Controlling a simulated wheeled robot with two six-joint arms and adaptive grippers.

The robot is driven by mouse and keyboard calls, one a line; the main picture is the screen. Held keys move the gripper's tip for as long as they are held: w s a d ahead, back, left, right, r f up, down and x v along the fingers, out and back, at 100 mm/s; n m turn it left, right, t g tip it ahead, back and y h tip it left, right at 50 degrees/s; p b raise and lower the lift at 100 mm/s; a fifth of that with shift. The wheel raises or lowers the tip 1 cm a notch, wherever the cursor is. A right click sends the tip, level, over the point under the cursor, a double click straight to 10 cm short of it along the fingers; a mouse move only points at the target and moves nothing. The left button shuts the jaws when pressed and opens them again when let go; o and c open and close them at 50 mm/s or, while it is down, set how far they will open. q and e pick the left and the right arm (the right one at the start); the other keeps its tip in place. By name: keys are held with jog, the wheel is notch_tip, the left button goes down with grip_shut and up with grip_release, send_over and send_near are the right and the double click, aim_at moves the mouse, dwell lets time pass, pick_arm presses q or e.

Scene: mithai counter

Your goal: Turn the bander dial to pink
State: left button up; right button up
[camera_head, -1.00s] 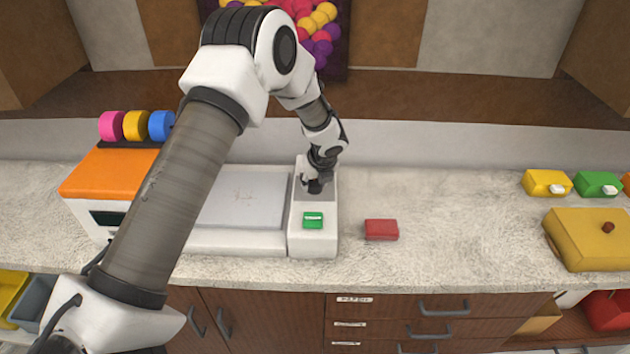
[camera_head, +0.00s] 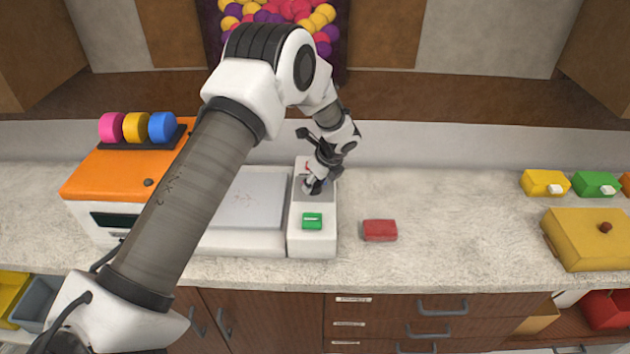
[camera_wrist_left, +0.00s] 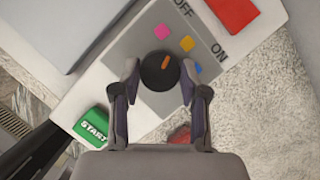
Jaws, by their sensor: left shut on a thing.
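The bander dial (camera_wrist_left: 153,77) is a round black knob with an orange pointer, on a grey panel of the white bander (camera_head: 313,244). Pink (camera_wrist_left: 162,31), yellow (camera_wrist_left: 187,43) and blue (camera_wrist_left: 198,68) marks lie around it. My left gripper (camera_wrist_left: 160,72) is shut on the dial, one finger on each side. In the head view, the left gripper (camera_head: 313,186) is over the panel and hides the dial. My right gripper is not in view.
A green START button (camera_wrist_left: 92,125) sits at one end of the bander, and a red switch (camera_wrist_left: 232,12) beside OFF/ON lettering at the other. A red block (camera_head: 380,230) lies right of the bander. The counter (camera_head: 460,220) right of it is mostly clear.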

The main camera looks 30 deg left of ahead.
pick_arm(q)
jog(key=shift+f+n+g, duration=0.2)
jog(key=shift+n+g, duration=0.7)
jog(key=shift+n, duration=1.3)
jog(key=o, duration=0.9)
jog(key=shift+s, duration=0.1)
jog(key=shift+c, duration=0.2)
jog(key=shift+o, duration=1.4)
jog(key=shift+a, duration=0.15)
jog(key=v, duration=1.2)
